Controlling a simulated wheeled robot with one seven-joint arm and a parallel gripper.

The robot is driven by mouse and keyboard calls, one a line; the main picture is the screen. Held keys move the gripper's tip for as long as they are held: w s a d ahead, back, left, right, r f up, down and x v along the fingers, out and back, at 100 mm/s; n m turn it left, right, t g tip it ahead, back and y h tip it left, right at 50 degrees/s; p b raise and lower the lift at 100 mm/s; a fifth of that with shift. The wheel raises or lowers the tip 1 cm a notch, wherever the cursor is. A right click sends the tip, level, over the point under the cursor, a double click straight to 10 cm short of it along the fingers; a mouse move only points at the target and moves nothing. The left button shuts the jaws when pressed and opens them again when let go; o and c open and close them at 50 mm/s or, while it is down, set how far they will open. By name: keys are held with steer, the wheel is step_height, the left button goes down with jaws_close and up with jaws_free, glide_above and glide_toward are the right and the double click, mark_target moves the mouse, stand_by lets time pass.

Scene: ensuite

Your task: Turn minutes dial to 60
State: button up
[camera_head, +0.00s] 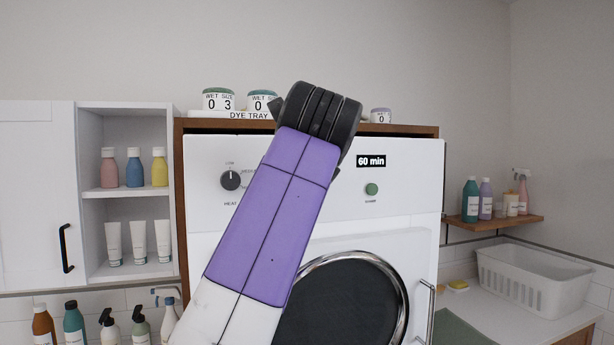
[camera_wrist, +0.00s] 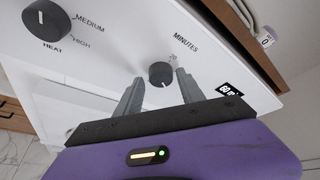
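The minutes dial (camera_wrist: 160,73) is a dark round knob on the white panel, under the word MINUTES, in the wrist view. In the head view my purple arm hides the dial and the gripper. A black "60 min" label (camera_head: 371,161) is on the panel; it also shows in the wrist view (camera_wrist: 229,89), partly cut off.
The heat dial (camera_head: 230,180) is to the left on the same panel. A green button (camera_head: 371,189) is below the label. The round dark door (camera_head: 345,305) is lower down. Jars stand on the brown wooden top (camera_head: 410,130). A shelf unit (camera_head: 125,198) stands at left.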

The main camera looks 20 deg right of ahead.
steer(key=shift+o, duration=0.2)
steer(key=shift+r, duration=0.15)
steer(key=b+v, duration=0.2)
steer(key=v, duration=0.5)
steer(key=shift+s+b, duration=0.3)
steer(key=shift+s, duration=0.1)
steer(key=shift+a+r, duration=0.1)
steer(key=shift+a, duration=0.05)
